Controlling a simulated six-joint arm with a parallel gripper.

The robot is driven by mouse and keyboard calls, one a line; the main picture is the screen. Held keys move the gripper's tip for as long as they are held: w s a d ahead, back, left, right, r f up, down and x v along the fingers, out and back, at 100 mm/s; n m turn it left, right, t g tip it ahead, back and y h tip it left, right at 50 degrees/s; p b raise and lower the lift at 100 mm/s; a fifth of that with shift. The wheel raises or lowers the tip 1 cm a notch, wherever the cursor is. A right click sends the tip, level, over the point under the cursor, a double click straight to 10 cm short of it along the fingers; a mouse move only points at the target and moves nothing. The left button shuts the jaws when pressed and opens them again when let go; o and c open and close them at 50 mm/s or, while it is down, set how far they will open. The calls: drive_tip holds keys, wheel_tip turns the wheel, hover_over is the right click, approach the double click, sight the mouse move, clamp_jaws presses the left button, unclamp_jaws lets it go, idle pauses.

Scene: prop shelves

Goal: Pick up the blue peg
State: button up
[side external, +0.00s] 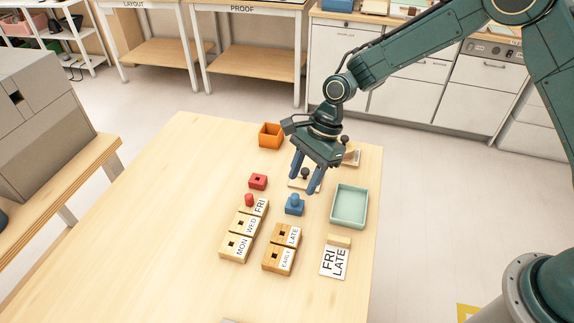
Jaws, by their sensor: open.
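The blue peg (295,199) stands upright in a small blue block (294,210) near the middle of the table. My gripper (304,185) points down with its two blue fingers apart and empty. In the picture its fingertips are just above the peg; their exact height over the table is hard to tell. The peg's lower part is hidden in the block.
A red peg (249,200) stands at the FRI block (260,206), with WED and MON blocks nearer. A red holed block (258,181) is behind. LATE (288,235) and EARLY blocks, a card (334,262), a mint tray (333,211) and an orange box (265,140) surround. Table's left is clear.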

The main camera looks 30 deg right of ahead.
sight(297, 194)
drive_tip(key=shift+x, duration=2.45)
clamp_jaws()
